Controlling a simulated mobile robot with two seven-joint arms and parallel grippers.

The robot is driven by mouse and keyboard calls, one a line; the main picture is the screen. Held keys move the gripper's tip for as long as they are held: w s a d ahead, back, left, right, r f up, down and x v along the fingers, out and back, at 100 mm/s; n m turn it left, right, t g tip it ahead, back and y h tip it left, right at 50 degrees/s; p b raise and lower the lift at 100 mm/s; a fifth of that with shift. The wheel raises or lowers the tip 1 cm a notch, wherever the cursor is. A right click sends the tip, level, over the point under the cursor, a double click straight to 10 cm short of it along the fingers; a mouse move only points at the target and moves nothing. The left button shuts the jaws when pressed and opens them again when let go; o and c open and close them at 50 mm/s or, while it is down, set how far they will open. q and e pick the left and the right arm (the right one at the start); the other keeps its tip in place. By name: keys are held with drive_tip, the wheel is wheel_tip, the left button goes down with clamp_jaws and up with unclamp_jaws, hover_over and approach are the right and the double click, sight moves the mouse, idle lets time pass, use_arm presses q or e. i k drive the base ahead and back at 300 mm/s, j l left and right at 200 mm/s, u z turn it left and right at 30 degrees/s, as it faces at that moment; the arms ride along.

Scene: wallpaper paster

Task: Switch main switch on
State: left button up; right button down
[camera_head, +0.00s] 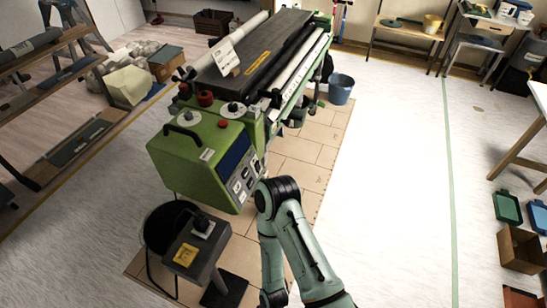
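The green wallpaper paster (195,160) stands in the middle, with a control panel (243,183) on the near face of its green housing. The panel has a dark blue display and several pale switch plates. I cannot make out which one is the main switch or its position. A grey box (190,252) with a yellow label stands in front of the machine, with a dark plug-like part (202,226) on top. One of my arms rises from the bottom, its dark joint just right of the panel, covering part of that area. No gripper fingers show.
A dark round object (168,228) and a cable lie beside the grey box. Shelves (75,140) are on the left. The pale floor (395,190) to the right is clear. Crates (520,250) sit at the far right.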

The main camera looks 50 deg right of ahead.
sight(258, 166)
drive_tip(key=i+l, duration=0.1)
drive_tip(key=l, duration=1.95)
drive_tip(key=i, duration=0.05)
